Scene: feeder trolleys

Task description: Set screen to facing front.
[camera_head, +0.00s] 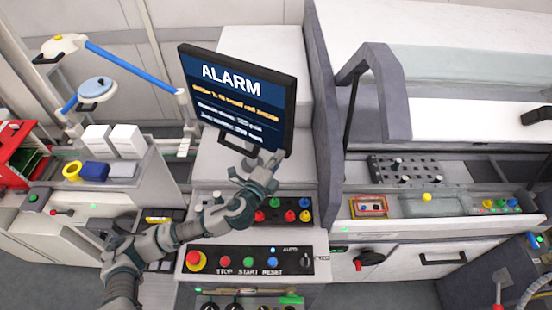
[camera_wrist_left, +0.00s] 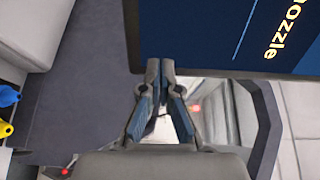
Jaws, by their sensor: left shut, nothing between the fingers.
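The screen (camera_head: 238,95) is a dark-framed monitor reading ALARM, on a mount above the button panel. It is turned at an angle, its left side higher in the picture. My left gripper (camera_head: 268,160) is at the screen's lower edge, toward its right end. In the left wrist view the shut, empty fingertips (camera_wrist_left: 160,66) are close to the screen's edge (camera_wrist_left: 235,72); I cannot tell whether they touch it. Part of the lower frame is hidden behind the gripper in the head view. My right gripper is not in view.
Below the screen is a panel with coloured knobs (camera_head: 284,212) and a STOP, START, RESET panel (camera_head: 245,263). A grey machine wall (camera_head: 322,110) stands close to the right of the screen. A lamp with a blue arm (camera_head: 130,68) is at the left.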

